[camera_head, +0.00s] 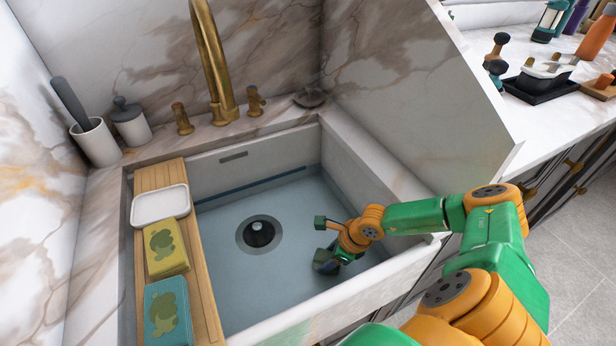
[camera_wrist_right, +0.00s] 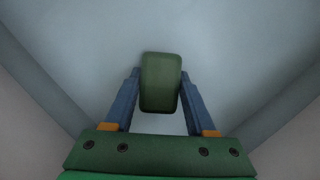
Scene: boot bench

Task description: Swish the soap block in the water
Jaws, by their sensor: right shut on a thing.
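In the right wrist view, a dark green soap block (camera_wrist_right: 160,82) sits between the two blue fingers of my right gripper (camera_wrist_right: 160,100). The fingers are shut on its sides. In the head view, my right gripper (camera_head: 326,262) points down inside the sink, near its right front corner. The soap block is hard to tell apart from the gripper there. Pale blue water (camera_head: 215,262) covers the sink floor, and the gripper's lower end is at or in it. My left gripper is not in view.
A wooden board (camera_head: 206,300) spans the sink's left side, holding a white dish (camera_head: 160,205), a yellow sponge (camera_head: 166,248) and a teal sponge (camera_head: 167,312). A dark drain (camera_head: 259,233) lies mid-sink. A brass faucet (camera_head: 213,65) stands behind. The sink's front wall (camera_head: 300,318) is close.

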